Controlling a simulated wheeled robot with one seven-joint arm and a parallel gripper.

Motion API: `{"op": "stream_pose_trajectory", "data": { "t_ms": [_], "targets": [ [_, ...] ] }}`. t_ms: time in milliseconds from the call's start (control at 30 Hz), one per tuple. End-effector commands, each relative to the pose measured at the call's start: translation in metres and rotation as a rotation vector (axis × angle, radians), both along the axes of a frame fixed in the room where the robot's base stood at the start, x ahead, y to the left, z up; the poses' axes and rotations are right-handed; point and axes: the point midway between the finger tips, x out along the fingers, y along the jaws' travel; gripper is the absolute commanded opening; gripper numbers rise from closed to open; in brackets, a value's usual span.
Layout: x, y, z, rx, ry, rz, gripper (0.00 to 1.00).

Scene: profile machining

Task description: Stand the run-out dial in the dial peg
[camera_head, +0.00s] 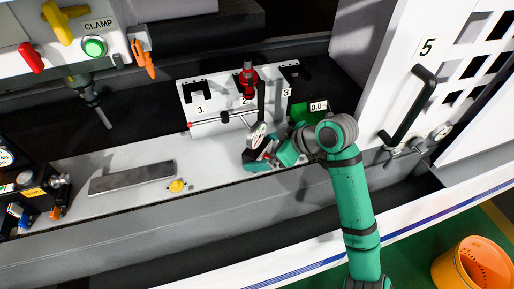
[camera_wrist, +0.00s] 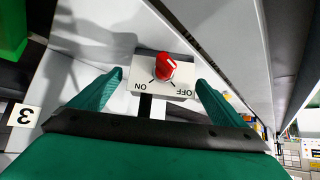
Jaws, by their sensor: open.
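A round white dial (camera_head: 258,135) shows in the head view, just in front of the numbered white rack. My gripper (camera_head: 275,156) reaches in from the right beside this block. In the wrist view, a red knob (camera_wrist: 166,67) on a white ON/OFF plate (camera_wrist: 148,88) lies ahead, between the directions of my two green fingers (camera_wrist: 158,95). I cannot make out the dial peg for certain.
The white rack (camera_head: 213,88) with slots 1, 2 and 3 stands behind, with a red item (camera_head: 248,80) at 2. A grey bar (camera_head: 132,178) and yellow knob (camera_head: 177,186) lie left. Door 5's black handle (camera_head: 408,105) is right. An orange bucket (camera_head: 474,266) stands on the floor.

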Motion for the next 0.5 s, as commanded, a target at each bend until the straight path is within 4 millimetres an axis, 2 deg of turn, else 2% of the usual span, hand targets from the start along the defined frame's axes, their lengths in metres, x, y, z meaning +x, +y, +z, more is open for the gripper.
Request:
{"op": "stream_pose_trajectory", "data": {
  "t_ms": [200,500],
  "targets": [
    [0.008,0.017,-0.021,0.000,0.002,0.000,0.95],
    [0.010,0.020,-0.024,0.001,-0.001,0.000,0.95]
  ]
}}
